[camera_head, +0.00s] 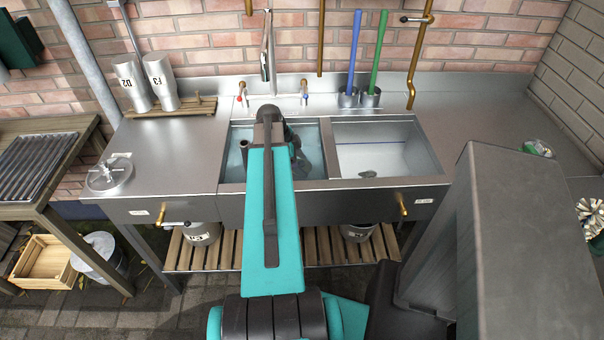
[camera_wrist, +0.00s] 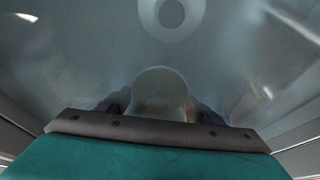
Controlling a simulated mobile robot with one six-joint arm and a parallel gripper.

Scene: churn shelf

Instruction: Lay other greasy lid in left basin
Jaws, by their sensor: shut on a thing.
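The left basin (camera_head: 231,172) of the steel sink holds bluish water. My arm reaches over it, and my dark gripper (camera_head: 302,158) is low in it, its tips mostly hidden in the head view. In the wrist view my gripper (camera_wrist: 160,103) is shut on a pale round lid-like thing (camera_wrist: 160,86), blurred by the water; I cannot tell whether it touches the bottom. A pale ring-shaped thing (camera_wrist: 173,14) lies beyond it at the top of the view. A round metal lid with a handle (camera_head: 110,175) lies on the counter left of the sink.
The right basin (camera_head: 428,167) holds a small dark thing. A pipe (camera_head: 244,146) stands in the left basin. The tap (camera_head: 266,60) rises behind. Two metal cans (camera_head: 131,84) (camera_head: 160,78) stand back left. Blue (camera_head: 354,50) and green (camera_head: 378,52) handles stand behind the right basin.

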